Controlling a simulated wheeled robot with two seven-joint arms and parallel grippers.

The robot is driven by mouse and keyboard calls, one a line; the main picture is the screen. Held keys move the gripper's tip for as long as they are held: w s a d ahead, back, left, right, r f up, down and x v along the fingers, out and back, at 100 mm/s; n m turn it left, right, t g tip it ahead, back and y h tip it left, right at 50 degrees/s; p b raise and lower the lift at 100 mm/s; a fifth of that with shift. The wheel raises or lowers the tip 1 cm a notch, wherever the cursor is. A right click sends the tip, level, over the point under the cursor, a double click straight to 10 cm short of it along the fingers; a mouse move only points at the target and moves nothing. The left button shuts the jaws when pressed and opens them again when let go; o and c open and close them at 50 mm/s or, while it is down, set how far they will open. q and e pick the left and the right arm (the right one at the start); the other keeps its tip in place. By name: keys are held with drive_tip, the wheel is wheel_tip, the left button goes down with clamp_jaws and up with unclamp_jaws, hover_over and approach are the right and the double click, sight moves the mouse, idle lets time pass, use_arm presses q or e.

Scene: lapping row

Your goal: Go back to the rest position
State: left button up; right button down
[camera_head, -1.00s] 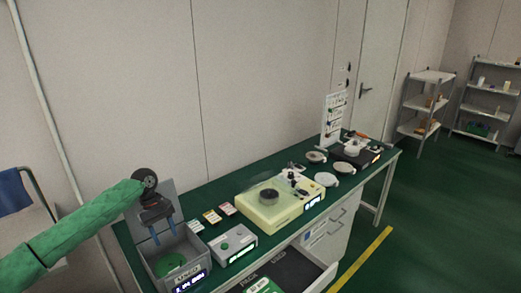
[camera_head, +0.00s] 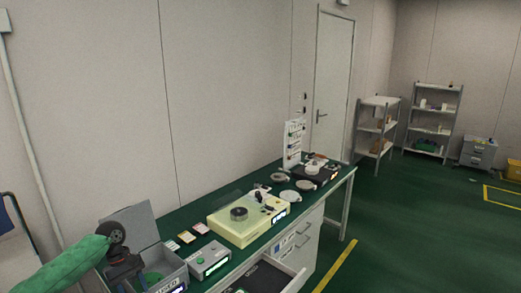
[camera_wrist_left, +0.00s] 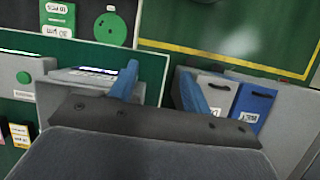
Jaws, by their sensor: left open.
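My left gripper (camera_head: 124,272) is at the lower left of the head view, on the end of my green arm. It is beside the grey lidded box (camera_head: 176,274) at the near end of the bench and partly overlaps it in the picture. In the left wrist view its two blue fingers (camera_wrist_left: 158,88) stand apart with nothing between them. The fingertips are hard to make out in the head view. My right gripper is not in view.
The green bench (camera_head: 188,220) carries a grey button unit (camera_head: 209,262), a yellow machine (camera_head: 243,227), and several pale discs. A drawer (camera_head: 290,282) stands open at the front. Shelves (camera_head: 433,120) stand far right. The green floor right of the bench is clear.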

use_arm(q)
drive_tip(key=s+d+f+m+t, duration=0.2)
drive_tip(key=s+d+f+m, duration=0.2)
drive_tip(key=s+d+f, duration=0.5)
drive_tip(key=s+d+f+m+t, duration=0.1)
drive_tip(key=s+d+f+m, duration=0.3)
drive_tip(key=s+d, duration=0.55)
drive_tip(key=s+r+m+t+y, duration=0.3)
drive_tip(key=s, duration=1.4)
drive_tip(key=s+f+b+x, duration=0.1)
drive_tip(key=s+x, duration=0.1)
drive_tip(key=x, duration=1.1)
drive_tip(key=s+b+x, duration=0.1)
drive_tip(key=s+x, duration=0.2)
drive_tip(key=x, duration=0.9)
drive_tip(key=s+f, duration=0.4)
drive_tip(key=f, duration=0.9)
drive_tip(key=s+f+g+b, duration=0.1)
drive_tip(key=s+f, duration=0.3)
drive_tip(key=f, duration=0.9)
drive_tip(key=shift+d+f+m+g, duration=0.3)
drive_tip(key=shift+f, duration=0.05)
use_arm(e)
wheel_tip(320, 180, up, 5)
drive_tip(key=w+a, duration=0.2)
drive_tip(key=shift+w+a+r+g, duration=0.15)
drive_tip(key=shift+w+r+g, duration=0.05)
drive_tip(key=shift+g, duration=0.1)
